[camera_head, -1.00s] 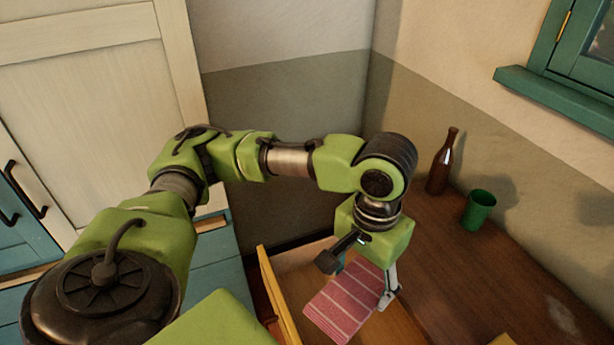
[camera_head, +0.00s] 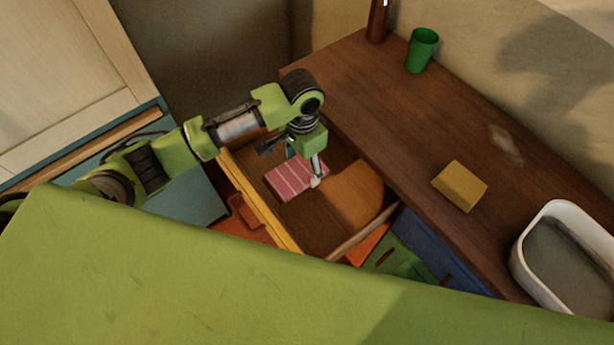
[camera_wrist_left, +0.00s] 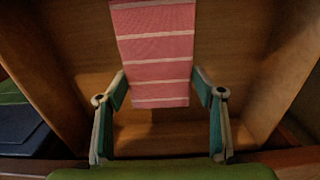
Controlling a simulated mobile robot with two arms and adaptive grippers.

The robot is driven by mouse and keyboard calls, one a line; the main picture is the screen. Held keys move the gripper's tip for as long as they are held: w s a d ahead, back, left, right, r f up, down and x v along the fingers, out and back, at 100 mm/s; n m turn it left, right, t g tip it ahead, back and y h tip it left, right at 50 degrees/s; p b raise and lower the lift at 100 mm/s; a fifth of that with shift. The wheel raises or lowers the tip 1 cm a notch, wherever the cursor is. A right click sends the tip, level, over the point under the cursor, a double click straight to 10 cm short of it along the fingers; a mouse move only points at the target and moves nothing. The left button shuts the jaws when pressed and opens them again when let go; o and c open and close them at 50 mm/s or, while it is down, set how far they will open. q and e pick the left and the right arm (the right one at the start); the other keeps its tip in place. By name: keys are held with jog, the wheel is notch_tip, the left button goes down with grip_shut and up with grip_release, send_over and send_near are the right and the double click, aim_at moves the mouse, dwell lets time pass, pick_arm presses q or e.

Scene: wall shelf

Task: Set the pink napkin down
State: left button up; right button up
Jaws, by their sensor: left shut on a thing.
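The pink napkin (camera_head: 296,181), with white stripes, is at the open drawer with the yellow front (camera_head: 258,204). In the left wrist view the napkin (camera_wrist_left: 155,50) hangs or lies lengthwise between the wooden drawer sides. My left gripper (camera_head: 303,172) is over the drawer, pointing down, shut on the napkin. In the left wrist view its fingers (camera_wrist_left: 160,82) stand on either side of the cloth's near end. I cannot tell whether the napkin touches the drawer floor. My right gripper is not in view.
The wooden counter (camera_head: 400,130) runs beside the drawer. On it are a brown bottle (camera_head: 377,22), a green cup (camera_head: 421,50), a yellow block (camera_head: 460,186) and a white basin (camera_head: 527,262). Bare drawer floor (camera_head: 352,190) shows right of the napkin.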

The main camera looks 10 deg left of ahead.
aim_at(303, 168)
pick_arm(q)
jog(key=shift+f, duration=3.4)
jog(key=shift+f, duration=0.2)
jog(key=o, duration=1)
jog(key=shift+r, duration=0.1)
notch_tip(303, 168, up, 12)
jog(key=shift+r, duration=0.1)
